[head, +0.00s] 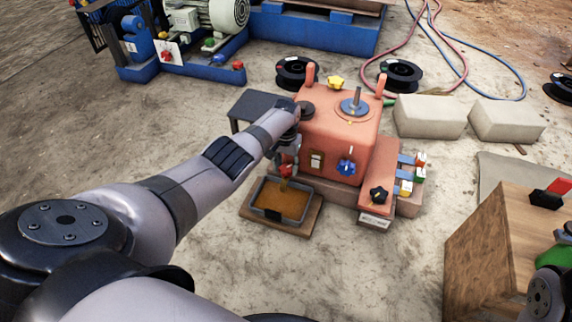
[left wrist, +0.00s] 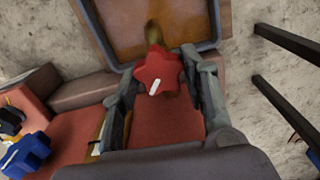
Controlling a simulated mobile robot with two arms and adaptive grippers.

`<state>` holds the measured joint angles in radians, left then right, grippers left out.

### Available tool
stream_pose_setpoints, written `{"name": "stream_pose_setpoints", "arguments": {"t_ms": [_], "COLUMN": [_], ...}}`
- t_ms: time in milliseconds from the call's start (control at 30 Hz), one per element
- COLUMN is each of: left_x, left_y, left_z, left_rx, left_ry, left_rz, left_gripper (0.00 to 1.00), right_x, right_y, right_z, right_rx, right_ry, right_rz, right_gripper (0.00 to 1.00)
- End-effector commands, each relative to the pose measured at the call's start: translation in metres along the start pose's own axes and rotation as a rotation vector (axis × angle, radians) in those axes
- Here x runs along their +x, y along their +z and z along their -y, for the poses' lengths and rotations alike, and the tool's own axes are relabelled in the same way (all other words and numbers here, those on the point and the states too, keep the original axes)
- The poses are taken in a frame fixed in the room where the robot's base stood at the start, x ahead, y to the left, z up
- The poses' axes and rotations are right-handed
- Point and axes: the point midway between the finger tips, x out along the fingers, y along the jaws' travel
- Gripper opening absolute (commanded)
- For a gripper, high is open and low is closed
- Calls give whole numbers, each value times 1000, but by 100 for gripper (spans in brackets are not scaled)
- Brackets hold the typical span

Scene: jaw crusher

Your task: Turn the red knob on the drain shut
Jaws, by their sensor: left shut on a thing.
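The red star-shaped knob (left wrist: 158,72) sits between the two fingers of my left gripper (left wrist: 160,78) in the left wrist view. A white mark on the knob slants down to the left. In the head view the red knob (head: 286,171) shows low on the left side of the orange-red housing (head: 340,125), just under my left gripper (head: 287,160). The gripper is shut on it. A brownish drain spout, or liquid from it, shows beyond the knob; I cannot tell which. Below is a dark-rimmed tray (head: 257,190) of brown liquid. My right gripper is not visible.
A small dark table (head: 252,105) stands behind my left arm. A wooden box (head: 480,250) stands at right. Bare ground lies in front.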

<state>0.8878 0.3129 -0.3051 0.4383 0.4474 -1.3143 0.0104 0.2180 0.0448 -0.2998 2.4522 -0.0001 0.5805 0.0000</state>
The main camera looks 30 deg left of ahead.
Motion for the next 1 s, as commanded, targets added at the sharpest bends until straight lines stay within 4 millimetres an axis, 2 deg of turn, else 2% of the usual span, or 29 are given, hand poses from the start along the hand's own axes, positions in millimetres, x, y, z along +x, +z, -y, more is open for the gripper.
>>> {"name": "stream_pose_setpoints", "arguments": {"t_ms": [600,1000], "left_x": [-1,-1], "left_y": [-1,0], "left_z": [-2,-2], "left_rx": [575,825], "left_ry": [-1,0], "left_rz": [-3,-4], "left_gripper": [13,13], "right_x": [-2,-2], "right_y": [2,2], "right_z": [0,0], "right_rx": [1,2], "right_ry": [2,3], "right_rz": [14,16], "right_gripper": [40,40]}}
